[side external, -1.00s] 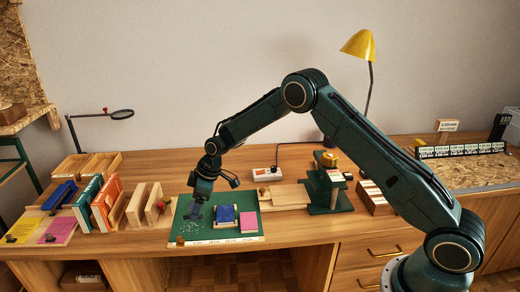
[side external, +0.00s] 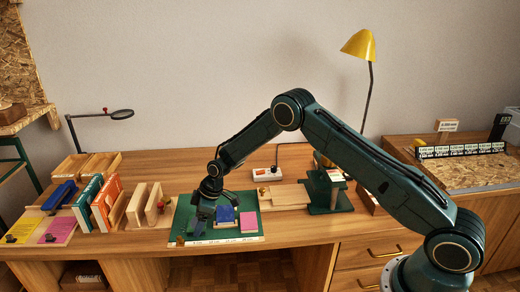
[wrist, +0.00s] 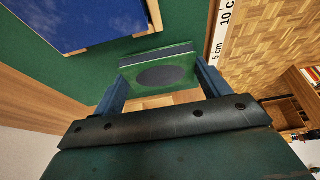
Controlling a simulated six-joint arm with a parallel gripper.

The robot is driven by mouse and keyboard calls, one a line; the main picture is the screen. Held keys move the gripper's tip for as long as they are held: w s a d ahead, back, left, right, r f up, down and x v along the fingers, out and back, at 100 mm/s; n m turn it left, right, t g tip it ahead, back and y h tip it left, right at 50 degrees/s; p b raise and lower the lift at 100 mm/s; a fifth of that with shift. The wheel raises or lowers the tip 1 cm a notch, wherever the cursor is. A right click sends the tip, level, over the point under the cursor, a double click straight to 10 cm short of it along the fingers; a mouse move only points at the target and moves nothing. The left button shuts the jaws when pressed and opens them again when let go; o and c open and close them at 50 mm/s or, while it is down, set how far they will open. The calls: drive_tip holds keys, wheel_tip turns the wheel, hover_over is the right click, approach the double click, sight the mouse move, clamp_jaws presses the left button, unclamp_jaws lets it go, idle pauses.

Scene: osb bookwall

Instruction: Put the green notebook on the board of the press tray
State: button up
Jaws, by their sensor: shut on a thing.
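My gripper (side external: 200,226) is low over the left part of the green mat, pointing down. In the wrist view its two blue fingers (wrist: 160,88) are shut on the sides of a green piece with a dark oval, which appears to be the green notebook (wrist: 188,95). It is hard to make out in the side view against the mat. A wooden board (side external: 285,197), apparently that of the press tray, lies to the right, beside the green press (side external: 330,192).
A blue notebook (side external: 224,214) on a wooden support and a pink one (side external: 248,221) are right of my gripper on the mat. A small wooden block (side external: 180,241) is at the mat's front left. Wooden dividers (side external: 152,203) and upright books (side external: 105,203) stand left.

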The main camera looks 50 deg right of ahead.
drive_tip(key=shift+f, duration=0.1)
drive_tip(key=o, duration=1)
drive_tip(key=shift+v, duration=6.15)
